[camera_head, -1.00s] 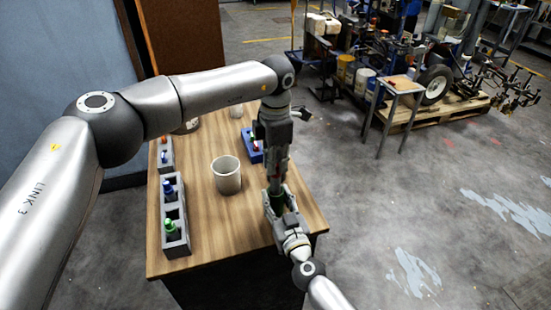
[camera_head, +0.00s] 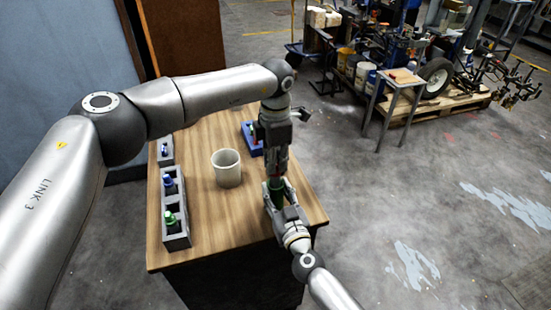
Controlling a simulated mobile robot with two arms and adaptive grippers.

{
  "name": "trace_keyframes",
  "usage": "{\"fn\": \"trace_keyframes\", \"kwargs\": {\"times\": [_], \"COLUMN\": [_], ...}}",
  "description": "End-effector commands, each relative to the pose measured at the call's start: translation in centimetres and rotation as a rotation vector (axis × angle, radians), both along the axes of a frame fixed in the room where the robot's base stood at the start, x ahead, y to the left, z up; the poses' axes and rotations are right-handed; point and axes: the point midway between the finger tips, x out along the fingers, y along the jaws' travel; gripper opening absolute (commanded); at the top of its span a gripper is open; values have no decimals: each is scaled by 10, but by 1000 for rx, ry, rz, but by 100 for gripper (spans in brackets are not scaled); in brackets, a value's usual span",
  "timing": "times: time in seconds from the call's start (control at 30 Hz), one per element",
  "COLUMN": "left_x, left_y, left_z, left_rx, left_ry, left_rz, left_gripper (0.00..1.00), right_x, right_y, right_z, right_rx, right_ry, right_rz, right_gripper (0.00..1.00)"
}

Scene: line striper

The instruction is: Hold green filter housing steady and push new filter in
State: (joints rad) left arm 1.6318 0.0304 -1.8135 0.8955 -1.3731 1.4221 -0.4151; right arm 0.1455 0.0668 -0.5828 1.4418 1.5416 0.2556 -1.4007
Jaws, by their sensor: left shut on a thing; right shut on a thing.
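The green filter housing (camera_head: 276,189) is above the right part of the wooden table, with my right gripper (camera_head: 279,194) shut around it from below. It looks roughly upright. My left gripper (camera_head: 275,170) is directly above the housing, pointing down and shut on the filter. Only a small reddish part (camera_head: 271,177) shows between its fingers, and the rest of the filter is hidden. The filter's lower end is at the top of the housing; I cannot tell how far inside it is.
A pale cup (camera_head: 227,169) stands on the wooden table (camera_head: 222,225), left of my grippers. A grey rack (camera_head: 177,241) holds green-topped and blue-topped bottles. A second grey rack (camera_head: 165,158) and a blue tray (camera_head: 247,137) stand farther back.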

Motion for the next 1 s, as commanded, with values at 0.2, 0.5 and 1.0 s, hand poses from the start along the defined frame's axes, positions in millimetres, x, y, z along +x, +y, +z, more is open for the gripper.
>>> {"fn": "trace_keyframes", "kwargs": {"times": [0.2, 0.5, 1.0], "left_x": [0, 0, 0], "left_y": [0, 0, 0], "left_z": [0, -2, -15], "left_rx": [0, 0, 0], "left_ry": [0, 0, 0], "left_rz": [0, 0, 0], "left_gripper": [0, 0, 0], "right_x": [0, 0, 0], "right_y": [0, 0, 0], "right_z": [0, 0, 0], "right_rx": [0, 0, 0], "right_ry": [0, 0, 0], "right_rz": [0, 0, 0], "right_gripper": [5, 5, 5]}}
